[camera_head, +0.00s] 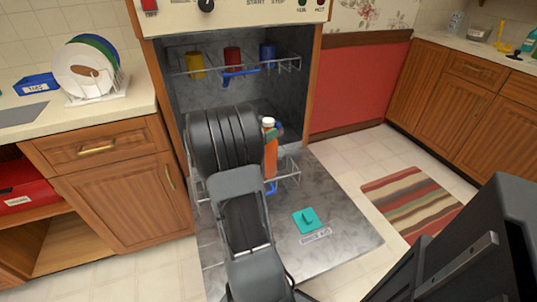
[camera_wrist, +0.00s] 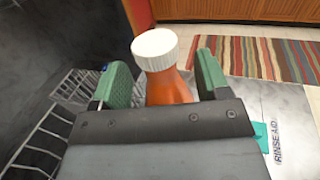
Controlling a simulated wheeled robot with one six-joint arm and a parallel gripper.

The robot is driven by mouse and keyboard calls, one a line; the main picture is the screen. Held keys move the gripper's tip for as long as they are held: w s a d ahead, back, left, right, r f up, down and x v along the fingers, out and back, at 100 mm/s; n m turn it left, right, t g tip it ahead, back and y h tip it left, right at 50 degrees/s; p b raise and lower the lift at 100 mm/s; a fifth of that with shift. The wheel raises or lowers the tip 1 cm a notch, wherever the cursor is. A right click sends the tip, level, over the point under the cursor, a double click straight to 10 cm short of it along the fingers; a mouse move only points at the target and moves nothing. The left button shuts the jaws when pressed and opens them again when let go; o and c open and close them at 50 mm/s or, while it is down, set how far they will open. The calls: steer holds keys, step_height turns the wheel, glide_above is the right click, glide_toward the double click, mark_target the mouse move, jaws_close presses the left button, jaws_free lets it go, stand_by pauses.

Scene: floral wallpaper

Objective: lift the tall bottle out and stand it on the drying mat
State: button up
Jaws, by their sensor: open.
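The tall bottle (camera_head: 270,157) is orange with a white cap and stands upright at the lower rack of the open dishwasher. In the wrist view the bottle (camera_wrist: 168,88) shows its cap and neck between the two green fingers of my gripper (camera_wrist: 163,78). My gripper is open, with a gap visible on the right side of the neck; whether the left finger touches is unclear. In the head view my arm hides much of the gripper (camera_head: 275,131) and rack. A flat grey mat (camera_head: 22,114), possibly the drying mat, lies on the left counter.
The upper rack (camera_head: 290,64) holds yellow, red and blue cups above the bottle. The lowered dishwasher door (camera_head: 340,225) carries a teal rinse-aid cap (camera_head: 307,219). A plate rack (camera_head: 100,95) and blue box (camera_head: 37,84) stand on the left counter. A striped rug (camera_head: 412,202) lies right.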

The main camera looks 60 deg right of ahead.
mark_target(272, 126)
steer(key=shift+x, duration=1.65)
steer(key=shift+c, duration=0.2)
steer(key=shift+f, duration=0.1)
jaws_close()
